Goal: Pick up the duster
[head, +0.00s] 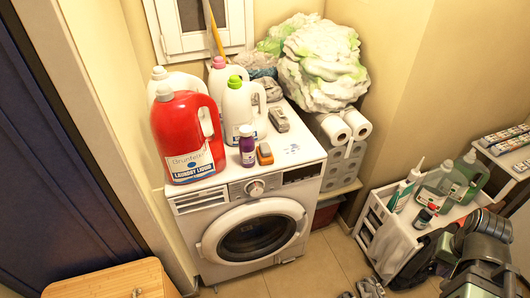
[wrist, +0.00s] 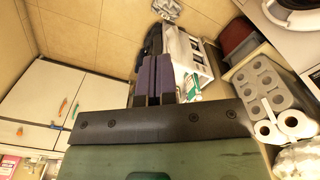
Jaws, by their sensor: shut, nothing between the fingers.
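A thin yellow handle (head: 214,32) leans upright behind the washer, in front of the white window frame. It may belong to the duster, but its lower end is hidden behind the bottles and I cannot tell. My gripper (wrist: 157,57) shows in the wrist view as two dark purple fingers close together, shut and empty. It is far from the washer top, low on the right near the white cart.
The washer (head: 290,175) carries a red detergent jug (head: 186,137), white jugs and a small purple bottle (head: 247,146). Toilet rolls (head: 343,125) stand on its right. A white cart (head: 380,228) holds bottles. The tiled floor ahead of the washer is mostly clear.

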